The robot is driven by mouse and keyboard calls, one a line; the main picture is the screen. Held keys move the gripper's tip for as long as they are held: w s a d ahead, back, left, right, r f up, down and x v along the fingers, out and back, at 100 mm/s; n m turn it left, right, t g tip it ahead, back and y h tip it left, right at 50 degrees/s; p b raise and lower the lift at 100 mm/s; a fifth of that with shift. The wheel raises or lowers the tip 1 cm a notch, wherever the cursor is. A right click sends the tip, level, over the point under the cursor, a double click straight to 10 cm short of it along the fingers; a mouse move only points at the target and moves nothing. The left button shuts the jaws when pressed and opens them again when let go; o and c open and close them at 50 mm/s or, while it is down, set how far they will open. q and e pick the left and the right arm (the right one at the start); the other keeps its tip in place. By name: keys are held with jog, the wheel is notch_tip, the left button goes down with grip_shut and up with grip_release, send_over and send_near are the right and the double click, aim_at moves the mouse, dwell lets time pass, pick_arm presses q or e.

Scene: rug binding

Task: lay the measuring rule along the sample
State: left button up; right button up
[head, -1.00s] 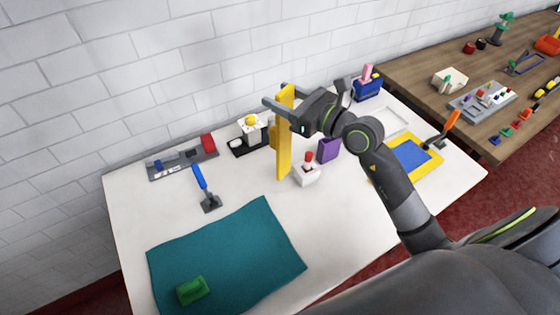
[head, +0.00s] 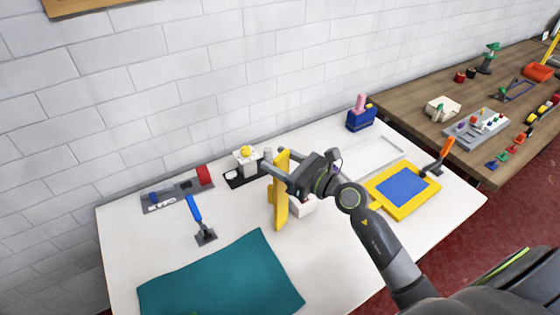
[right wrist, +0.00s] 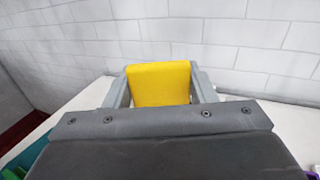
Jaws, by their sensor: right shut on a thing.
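The yellow measuring rule (head: 281,208) is held upright in my right gripper (head: 276,168), which is shut on its upper part. In the right wrist view the yellow rule (right wrist: 158,84) sits between the two grey fingers. The teal sample (head: 222,275) lies flat at the front left of the white table, left of and nearer than the rule. The rule is apart from the sample; whether its lower end touches the table I cannot tell. My left gripper is not in view.
A blue-handled tool (head: 199,218) lies behind the sample. A grey tray (head: 177,193) and a black-based white block with a yellow knob (head: 246,160) stand at the back. A yellow frame with a blue panel (head: 403,188) and a blue holder (head: 361,119) are to the right.

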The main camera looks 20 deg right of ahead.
jog(key=shift+f, duration=0.15)
jog(key=o, duration=1.1)
jog(key=shift+c, duration=0.2)
